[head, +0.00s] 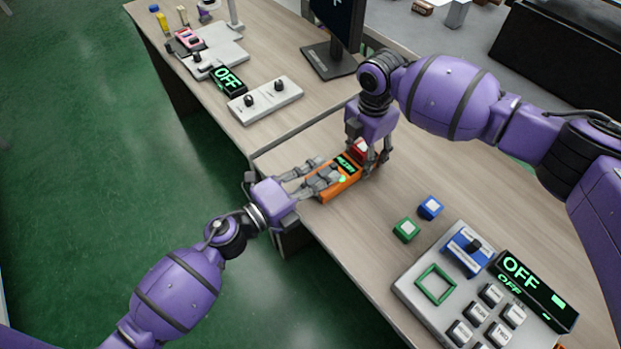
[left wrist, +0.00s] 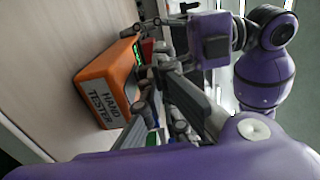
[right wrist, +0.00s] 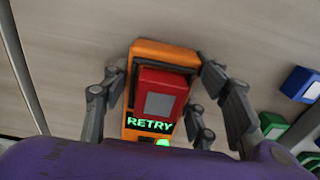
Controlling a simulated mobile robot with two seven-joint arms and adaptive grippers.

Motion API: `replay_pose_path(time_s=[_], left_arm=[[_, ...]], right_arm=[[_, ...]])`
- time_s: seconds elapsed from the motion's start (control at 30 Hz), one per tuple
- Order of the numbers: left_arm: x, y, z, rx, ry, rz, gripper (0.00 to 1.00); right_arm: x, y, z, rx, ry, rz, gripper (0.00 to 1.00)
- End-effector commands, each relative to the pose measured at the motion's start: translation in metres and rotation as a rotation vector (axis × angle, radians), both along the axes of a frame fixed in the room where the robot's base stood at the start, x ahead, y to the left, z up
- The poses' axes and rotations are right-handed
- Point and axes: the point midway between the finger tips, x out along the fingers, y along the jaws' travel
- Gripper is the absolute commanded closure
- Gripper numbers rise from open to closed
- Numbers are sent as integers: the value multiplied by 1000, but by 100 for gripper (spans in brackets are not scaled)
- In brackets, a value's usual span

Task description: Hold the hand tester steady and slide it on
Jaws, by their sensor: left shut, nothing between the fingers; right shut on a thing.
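The hand tester (head: 347,190) is an orange box lying on the table near its front edge. Its side lettering faces the left wrist view (left wrist: 100,97). In the right wrist view its screen (right wrist: 150,124) reads RETRY in green, with a green light below. A red part (right wrist: 160,95) with a grey square sits on its top. My right gripper (right wrist: 160,85) is shut on the tester, its fingers on both sides of the orange body. My left gripper (head: 328,177) is shut and empty over the tester's near-left end; whether it touches is unclear.
A green cube (head: 406,230) and a blue cube (head: 431,207) lie to the right. Beyond them is a grey panel (head: 410,290) with buttons and an OFF display (head: 530,285). Another grey panel (head: 265,100) and a monitor (head: 330,40) stand farther back.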

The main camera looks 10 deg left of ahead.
Motion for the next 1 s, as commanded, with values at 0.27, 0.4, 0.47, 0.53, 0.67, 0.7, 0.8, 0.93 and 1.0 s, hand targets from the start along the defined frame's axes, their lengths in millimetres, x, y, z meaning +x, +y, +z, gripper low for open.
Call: replay_pose_path(time_s=[0.27,0.4,0.47,0.53,0.67,0.7,0.8,0.93,1.0], left_arm=[[0,-1,0,-1,0,-1,100],[-3,2,0,-1,1,0,100],[-7,7,-1,-1,2,1,100],[-15,15,-1,-1,4,1,100],[-35,35,-2,1,5,2,100],[-42,42,-2,1,4,2,100],[-59,59,-2,1,4,2,100],[-77,77,-1,1,4,1,100],[-85,85,-1,1,4,2,100]], right_arm=[[-1,1,-2,0,3,1,77],[-2,1,-2,0,3,2,77],[-2,1,-2,1,4,2,77],[-2,1,-2,1,4,2,77],[-2,1,-2,1,4,1,77],[-2,1,-2,1,4,1,77],[-2,1,-2,1,4,1,77],[-2,1,-2,1,4,1,77],[-2,1,-2,1,4,1,77]])
